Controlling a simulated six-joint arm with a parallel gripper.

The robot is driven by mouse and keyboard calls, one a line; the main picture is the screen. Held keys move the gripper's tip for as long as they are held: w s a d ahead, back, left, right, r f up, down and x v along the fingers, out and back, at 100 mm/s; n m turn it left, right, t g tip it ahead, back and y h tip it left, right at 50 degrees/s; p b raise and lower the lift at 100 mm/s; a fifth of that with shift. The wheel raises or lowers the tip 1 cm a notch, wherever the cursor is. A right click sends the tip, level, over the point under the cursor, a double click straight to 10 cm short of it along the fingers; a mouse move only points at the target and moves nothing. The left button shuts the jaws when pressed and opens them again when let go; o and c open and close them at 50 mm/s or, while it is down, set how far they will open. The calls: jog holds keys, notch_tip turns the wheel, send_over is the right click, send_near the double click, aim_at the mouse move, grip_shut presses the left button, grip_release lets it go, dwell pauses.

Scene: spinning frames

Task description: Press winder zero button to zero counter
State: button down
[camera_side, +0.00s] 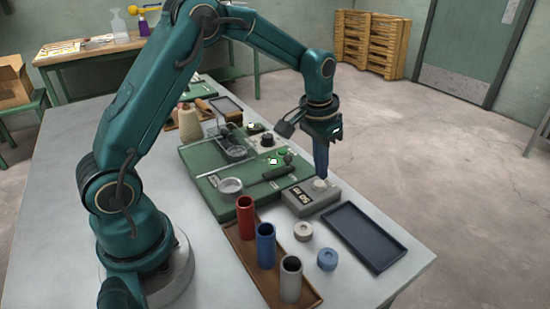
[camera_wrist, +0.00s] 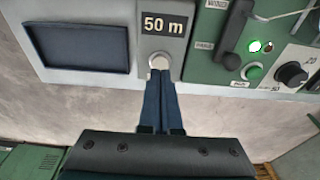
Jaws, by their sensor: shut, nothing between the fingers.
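The grey counter box (camera_side: 318,203) sits at the right of the green winder base (camera_side: 215,187). Its dark display (camera_wrist: 163,24) reads "50 m" in the wrist view. The pale round zero button (camera_wrist: 158,62) is on the box beside the display; it also shows in the side view (camera_side: 320,184). My gripper (camera_side: 321,174) points down with blue fingers shut and empty. In the wrist view the fingertips (camera_wrist: 160,77) overlap the button's near edge. I cannot tell whether they touch it.
A wooden rack (camera_side: 244,257) with red, blue and grey tubes stands in front. A dark blue tray (camera_side: 364,236) is right of the box.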

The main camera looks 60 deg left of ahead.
aim_at(319, 183)
jog(key=shift+f, duration=0.85)
dwell(0.4)
jog(key=shift+r, duration=3.5)
